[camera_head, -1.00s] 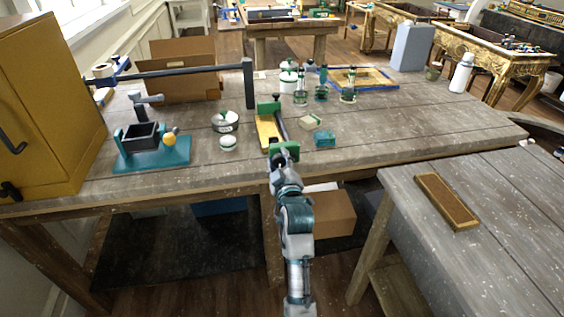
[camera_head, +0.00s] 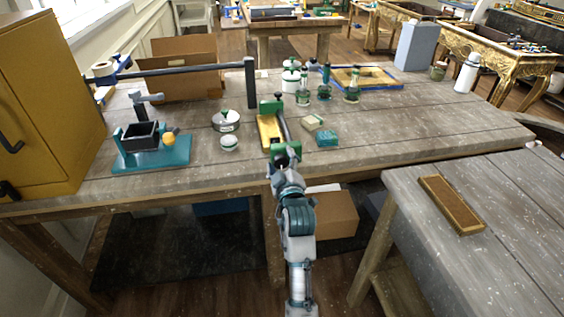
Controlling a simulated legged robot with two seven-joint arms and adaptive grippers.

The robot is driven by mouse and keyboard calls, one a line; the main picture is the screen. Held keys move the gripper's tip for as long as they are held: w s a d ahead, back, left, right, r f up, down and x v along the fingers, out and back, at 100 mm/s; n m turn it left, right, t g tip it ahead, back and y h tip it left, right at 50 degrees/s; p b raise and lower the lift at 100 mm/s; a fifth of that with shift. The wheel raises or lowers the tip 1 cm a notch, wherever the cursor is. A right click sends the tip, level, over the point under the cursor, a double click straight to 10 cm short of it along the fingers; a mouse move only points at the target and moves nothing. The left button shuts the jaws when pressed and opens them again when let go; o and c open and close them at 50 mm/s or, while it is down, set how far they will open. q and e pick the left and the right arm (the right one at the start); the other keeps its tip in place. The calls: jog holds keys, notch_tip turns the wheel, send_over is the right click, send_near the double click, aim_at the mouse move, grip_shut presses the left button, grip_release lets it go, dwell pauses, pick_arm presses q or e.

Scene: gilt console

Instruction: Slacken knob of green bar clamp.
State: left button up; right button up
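The green bar clamp (camera_head: 271,106) lies on the wooden workbench, its dark bar running toward me and green ends at the far and near sides. A yellow wooden piece (camera_head: 266,132) lies alongside the bar, within the clamp's length. The knob and the fingertips are small and overlap there, so I cannot tell whether the fingers are closed on the knob.
A teal-based vise-like tool (camera_head: 152,160) and round tins (camera_head: 226,121) stand left of the clamp. A teal block (camera_head: 327,139) and small bottles (camera_head: 303,97) are to its right.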

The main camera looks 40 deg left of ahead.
pick_arm(q)
jog(key=shift+s+r, duration=0.15)
jog(key=shift+s, duration=0.05)
jog(key=shift+s+d, duration=0.2)
jog(key=shift+d, duration=0.1)
jog(key=v, duration=1.1)
jog(key=shift+d, duration=0.1)
jog(key=shift+w, duration=0.1)
